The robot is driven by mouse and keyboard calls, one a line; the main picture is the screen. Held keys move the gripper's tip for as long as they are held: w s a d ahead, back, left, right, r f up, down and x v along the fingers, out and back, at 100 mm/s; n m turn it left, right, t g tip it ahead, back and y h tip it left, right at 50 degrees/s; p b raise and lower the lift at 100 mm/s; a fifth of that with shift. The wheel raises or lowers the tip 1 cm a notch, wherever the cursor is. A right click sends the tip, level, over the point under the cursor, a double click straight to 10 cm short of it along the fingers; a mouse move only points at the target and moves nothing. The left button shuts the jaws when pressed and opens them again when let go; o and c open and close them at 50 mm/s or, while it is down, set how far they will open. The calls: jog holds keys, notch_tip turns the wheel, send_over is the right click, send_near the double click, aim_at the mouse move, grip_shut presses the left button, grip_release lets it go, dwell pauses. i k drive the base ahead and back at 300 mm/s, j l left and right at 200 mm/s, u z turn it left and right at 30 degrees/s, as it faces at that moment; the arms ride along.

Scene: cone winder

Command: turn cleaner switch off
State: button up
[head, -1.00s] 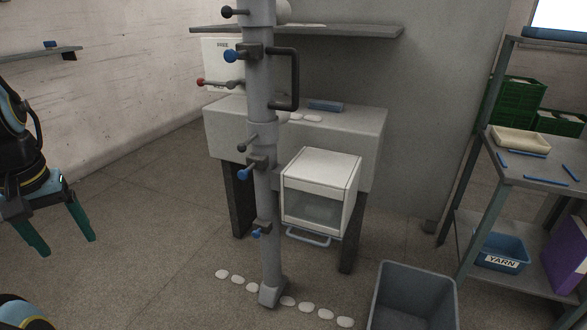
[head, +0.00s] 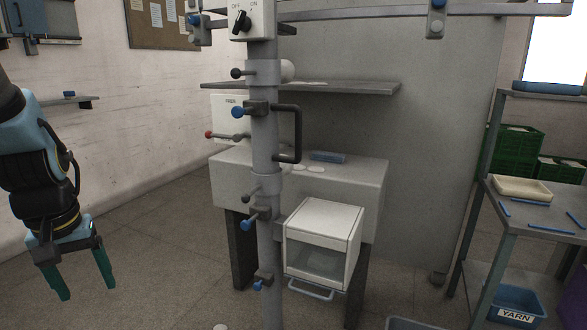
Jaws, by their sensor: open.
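A white switch box (head: 254,19) with OFF and ON printed on it sits at the top of the grey post, at the upper edge of the head view. Its black knob (head: 241,22) is tilted, its upper end leaning toward the right; I cannot tell for sure which label it marks. The frames do not show whether this is the cleaner switch. My gripper (head: 81,281) hangs at the far left, pointing down, with its two green fingers apart and nothing between them. It is well apart from the post and the switch box.
The grey post (head: 265,147) carries several levers and a black handle (head: 297,134). A white box with a window (head: 322,245) is beside it. A rack (head: 540,205) with a tray stands right. Floor between my gripper and the post is clear.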

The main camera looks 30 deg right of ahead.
aim_at(243, 23)
jog(key=z, duration=1)
